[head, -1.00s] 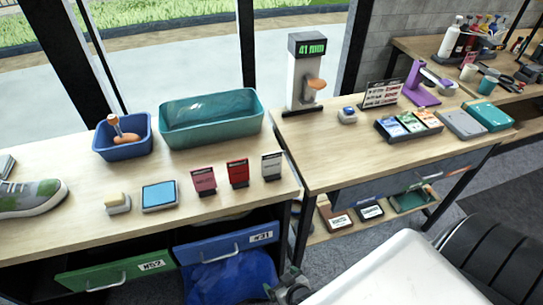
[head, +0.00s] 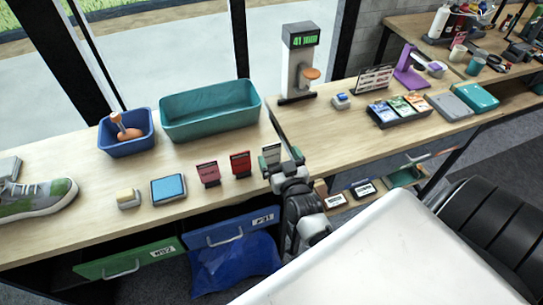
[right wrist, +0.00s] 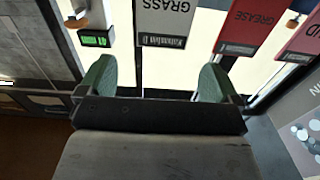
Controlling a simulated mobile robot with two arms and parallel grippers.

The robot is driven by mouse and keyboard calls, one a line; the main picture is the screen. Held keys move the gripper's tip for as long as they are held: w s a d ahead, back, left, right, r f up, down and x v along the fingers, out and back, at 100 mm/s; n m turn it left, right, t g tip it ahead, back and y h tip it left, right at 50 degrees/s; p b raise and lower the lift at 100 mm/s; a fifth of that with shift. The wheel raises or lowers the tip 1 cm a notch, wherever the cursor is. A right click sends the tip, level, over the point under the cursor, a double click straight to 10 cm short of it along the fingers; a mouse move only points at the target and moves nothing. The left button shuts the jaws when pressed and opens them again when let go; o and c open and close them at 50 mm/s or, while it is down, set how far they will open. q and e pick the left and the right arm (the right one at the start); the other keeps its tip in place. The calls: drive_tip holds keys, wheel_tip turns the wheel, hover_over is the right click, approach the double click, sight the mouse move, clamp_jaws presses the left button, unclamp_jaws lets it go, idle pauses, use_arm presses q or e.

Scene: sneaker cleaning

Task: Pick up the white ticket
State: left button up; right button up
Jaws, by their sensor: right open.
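The white ticket (head: 271,153) stands upright near the right end of the left table, at the right of a row of tickets. In the right wrist view the white ticket (right wrist: 168,22) reads "GRASS" and lies ahead of the gap between my fingers. My right gripper (head: 284,163) is at the table's edge, close to the ticket and partly covering it in the head view. Its two green-tipped fingers (right wrist: 155,80) are spread wide with nothing between them. My left gripper is out of view.
A red ticket (head: 240,163) and a dark pink ticket (head: 208,173) stand just left of the white one. A blue pad (head: 169,189), a teal bin (head: 210,112) and a blue bin (head: 127,134) are further left. A display stand (head: 299,65) is behind.

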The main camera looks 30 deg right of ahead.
sight(272, 145)
drive_tip(key=p+x, duration=0.1)
drive_tip(key=x, duration=0.3)
drive_tip(key=shift+w+a+f, duration=0.1)
drive_tip(key=shift+f, duration=0.05)
drive_tip(key=shift+w+f, duration=0.1)
drive_tip(key=shift+w, duration=0.35)
drive_tip(key=shift+s, duration=0.1)
drive_tip(key=shift+c, duration=0.9)
drive_tip(key=c, duration=1)
drive_tip(key=shift+c, duration=0.2)
